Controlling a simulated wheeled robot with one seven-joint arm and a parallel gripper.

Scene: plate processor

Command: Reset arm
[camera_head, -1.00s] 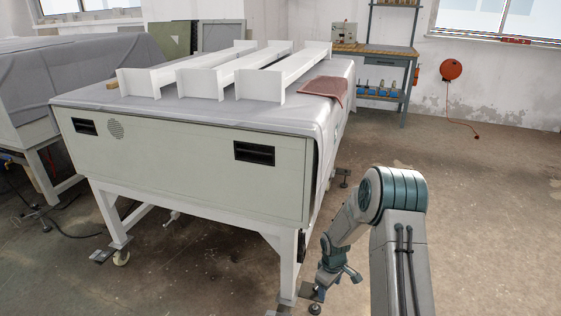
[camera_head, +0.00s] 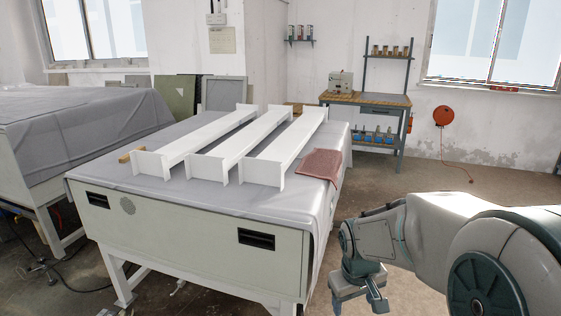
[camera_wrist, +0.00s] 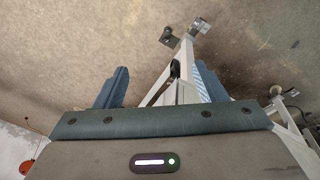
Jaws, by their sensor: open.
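My gripper (camera_head: 360,296) is at the lower right in the head view, to the right of the large covered machine table (camera_head: 180,240) and below its top. It points downward and is empty. In the wrist view its two blue fingers (camera_wrist: 162,88) stand wide apart. Between and beyond them show the floor and a white leg (camera_wrist: 182,60) of the table. My arm comes in from the right edge, its large joint close to the camera.
Several white beams (camera_head: 265,150) and a red cloth (camera_head: 322,164) lie on the covered table. A second covered table (camera_head: 70,125) stands at the left. A workbench (camera_head: 365,99) and an orange reel (camera_head: 443,116) are at the back. Open floor lies behind my arm.

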